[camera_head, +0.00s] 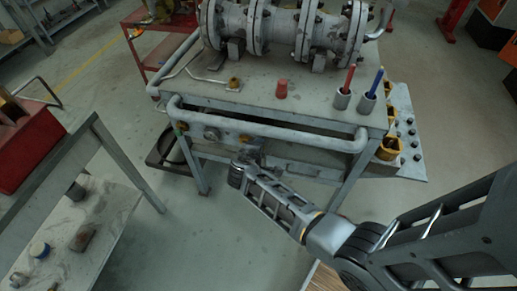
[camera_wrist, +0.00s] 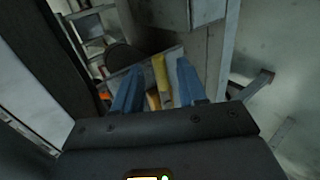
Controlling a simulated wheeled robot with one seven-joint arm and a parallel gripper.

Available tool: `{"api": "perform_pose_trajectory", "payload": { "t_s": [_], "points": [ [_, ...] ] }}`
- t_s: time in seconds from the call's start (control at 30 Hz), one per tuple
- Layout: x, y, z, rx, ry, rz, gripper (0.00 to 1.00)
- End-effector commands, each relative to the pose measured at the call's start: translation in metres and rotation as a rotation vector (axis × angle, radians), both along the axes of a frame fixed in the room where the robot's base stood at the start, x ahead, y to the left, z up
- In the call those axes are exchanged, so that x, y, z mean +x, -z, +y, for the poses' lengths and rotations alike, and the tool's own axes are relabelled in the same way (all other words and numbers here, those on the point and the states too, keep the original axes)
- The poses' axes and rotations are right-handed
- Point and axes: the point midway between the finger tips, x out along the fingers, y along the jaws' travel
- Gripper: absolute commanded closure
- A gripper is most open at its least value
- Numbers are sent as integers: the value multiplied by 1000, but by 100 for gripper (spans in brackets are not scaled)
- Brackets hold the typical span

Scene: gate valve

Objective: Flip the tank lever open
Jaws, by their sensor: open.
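My gripper (camera_wrist: 158,66) is open in the wrist view, with its two blue fingers apart. A yellow bar-shaped handle (camera_wrist: 160,79), likely the tank lever, shows between the fingers. A small orange part (camera_wrist: 153,100) is beside its lower end, partly hidden by the gripper body. I cannot tell whether either finger touches the handle. In the head view my gripper (camera_head: 246,163) is below the front pipe rail of the workbench, and its fingers are hard to make out. The lever is not clearly seen there.
The workbench (camera_head: 300,108) carries a large flanged pipe assembly (camera_head: 285,30), plus red and blue handled tools in cups. A grey pipe rail (camera_head: 265,130) runs along its front. A side table (camera_head: 75,150) with a red box (camera_head: 35,140) stands at left. Open floor lies between them.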

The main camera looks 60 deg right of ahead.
Motion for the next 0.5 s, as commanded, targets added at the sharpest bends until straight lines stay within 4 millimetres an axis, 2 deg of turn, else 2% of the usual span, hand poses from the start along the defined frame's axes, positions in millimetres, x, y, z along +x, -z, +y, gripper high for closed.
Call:
{"api": "perform_pose_trajectory", "payload": {
  "t_s": [0.17, 0.5],
  "points": [
    [-4, -7, 10, 0, -1, 0, 59],
    [-18, -36, 52, 0, -2, -1, 59]
  ]
}}
